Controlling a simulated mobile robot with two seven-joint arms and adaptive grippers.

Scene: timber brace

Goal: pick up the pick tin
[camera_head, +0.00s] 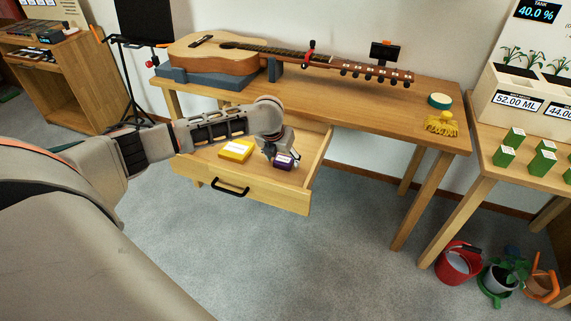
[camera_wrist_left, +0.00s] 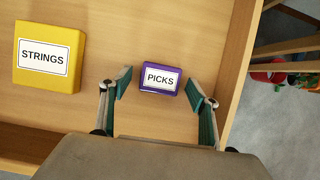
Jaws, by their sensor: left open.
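The pick tin (camera_head: 284,162) is a small purple box with a white label, lying in the open wooden drawer (camera_head: 250,194) near its right side. In the left wrist view the tin (camera_wrist_left: 160,79) reads PICKS and lies just beyond and between my fingertips. My left gripper (camera_head: 279,148) reaches down into the drawer over the tin. Its two fingers (camera_wrist_left: 160,92) are apart, with nothing held between them. In the head view the gripper partly hides the tin. My right gripper is not in view.
A yellow STRINGS box (camera_head: 236,150) lies left of the tin. The drawer's right wall (camera_head: 318,157) is close to the tin. A guitar (camera_head: 215,55) lies on the table (camera_head: 420,100) above, with a green round tin (camera_head: 440,100) and yellow cloth (camera_head: 441,124) at the right.

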